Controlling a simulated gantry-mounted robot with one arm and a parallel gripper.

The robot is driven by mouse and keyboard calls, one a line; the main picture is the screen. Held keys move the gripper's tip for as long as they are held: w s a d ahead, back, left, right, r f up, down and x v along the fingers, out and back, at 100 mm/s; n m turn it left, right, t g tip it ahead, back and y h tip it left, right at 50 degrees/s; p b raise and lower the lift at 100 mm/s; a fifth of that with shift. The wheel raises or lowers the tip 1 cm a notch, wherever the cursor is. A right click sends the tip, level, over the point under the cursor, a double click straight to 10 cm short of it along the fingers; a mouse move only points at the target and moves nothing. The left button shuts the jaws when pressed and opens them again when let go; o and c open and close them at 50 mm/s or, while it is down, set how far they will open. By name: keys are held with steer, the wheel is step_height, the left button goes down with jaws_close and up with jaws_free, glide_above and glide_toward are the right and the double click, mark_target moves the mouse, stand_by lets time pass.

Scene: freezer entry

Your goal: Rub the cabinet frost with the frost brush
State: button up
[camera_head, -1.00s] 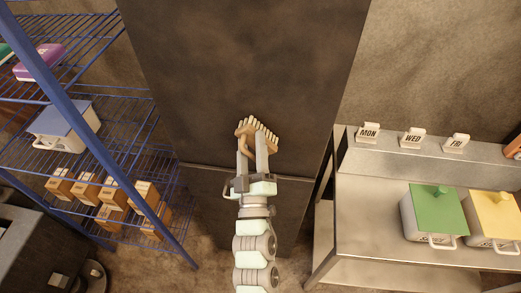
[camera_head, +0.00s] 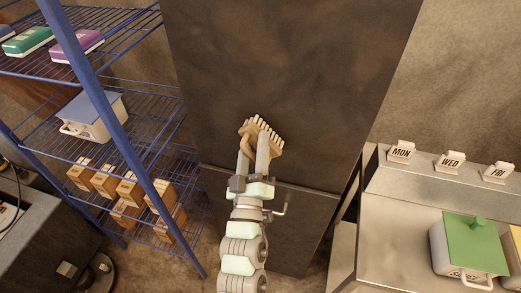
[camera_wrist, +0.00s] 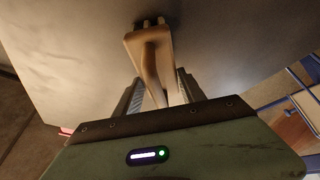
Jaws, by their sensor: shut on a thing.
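The frost brush (camera_head: 262,133) has a tan body and handle with a row of pale bristles. My gripper (camera_head: 254,160) is shut on its handle and holds it up in front of the dark cabinet (camera_head: 290,75). The bristles face the cabinet's front and look to be at or very near it; I cannot tell if they touch. The wrist view shows the brush (camera_wrist: 155,55) between my two fingers, bristles toward the cabinet surface (camera_wrist: 230,45). The cabinet front is mottled brown-grey; no distinct frost patch stands out.
A blue wire rack (camera_head: 110,105) at the left holds a lidded white bin (camera_head: 93,116), small cartons and coloured boxes. At the right, a metal bench (camera_head: 395,245) bears MON, WED and FRI tags (camera_head: 450,162) and a green-lidded container (camera_head: 470,245).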

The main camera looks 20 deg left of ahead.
steer(key=s+a+b, duration=0.2)
steer(key=a+b, duration=1.1)
steer(key=a, duration=0.4)
steer(key=shift+s, duration=0.35)
stand_by(0.8)
steer(key=s+d, duration=0.1)
steer(key=s, duration=0.5)
steer(key=shift+b, duration=0.3)
steer(key=shift+s+d+b, duration=0.15)
steer(key=shift+s, duration=0.6)
steer(key=shift+s+d+b, duration=0.15)
steer(key=shift+s, duration=0.55)
